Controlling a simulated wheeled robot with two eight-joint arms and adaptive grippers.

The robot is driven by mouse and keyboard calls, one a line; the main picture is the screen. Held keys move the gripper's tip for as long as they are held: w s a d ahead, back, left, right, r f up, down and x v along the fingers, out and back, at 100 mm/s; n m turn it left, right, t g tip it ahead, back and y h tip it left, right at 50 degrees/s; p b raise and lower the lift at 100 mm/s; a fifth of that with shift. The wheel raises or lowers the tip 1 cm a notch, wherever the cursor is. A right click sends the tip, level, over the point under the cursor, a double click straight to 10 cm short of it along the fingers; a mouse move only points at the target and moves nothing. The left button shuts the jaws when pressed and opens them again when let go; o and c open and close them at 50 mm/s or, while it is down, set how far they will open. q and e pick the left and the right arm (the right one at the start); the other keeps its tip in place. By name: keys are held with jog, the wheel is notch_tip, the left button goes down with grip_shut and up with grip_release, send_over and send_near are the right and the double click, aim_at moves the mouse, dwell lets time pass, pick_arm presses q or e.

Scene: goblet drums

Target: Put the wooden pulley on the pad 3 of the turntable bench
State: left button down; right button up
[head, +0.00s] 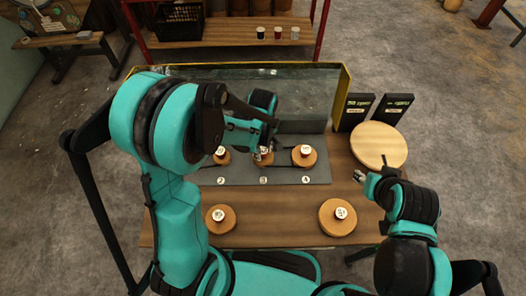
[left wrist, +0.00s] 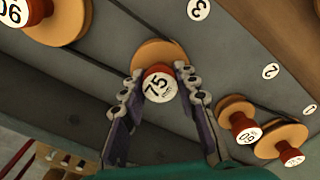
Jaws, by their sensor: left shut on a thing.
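My left gripper (head: 262,150) is over the middle of the grey pad strip (head: 285,174), behind the label 3 (head: 263,181). In the left wrist view its two fingers (left wrist: 160,88) are shut on a wooden pulley (left wrist: 158,53) with a red hub and a white disc marked 75. That pulley also shows in the head view (head: 263,158); I cannot tell whether it touches the strip. The label 3 shows near it in the wrist view (left wrist: 198,9). My right gripper (head: 362,178) is at the bench's right side, away from the pulleys; its opening is unclear.
Other pulleys stand by label 2 (head: 220,156) and label 4 (head: 304,156). Two more lie on the bench front, left (head: 220,219) and right (head: 338,217). A round wooden board (head: 379,145) and two black boxes (head: 357,108) are at right. A clear panel (head: 310,93) stands behind.

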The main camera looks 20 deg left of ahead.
aim_at(263, 150)
pick_arm(q)
jog(key=c, duration=1.1)
grip_release()
jog(key=shift+c, duration=0.2)
notch_tip(263, 150, up, 11)
jog(key=p, duration=0.4)
jog(key=s+a+r+m+t, duration=0.4)
jog(key=s+r+m+t, duration=0.3)
jog(key=s+r+m, duration=0.3)
jog(key=shift+s+a+r+m+p, duration=0.2)
jog(key=shift+a+m+p, duration=0.15)
jog(key=shift+m, duration=0.75)
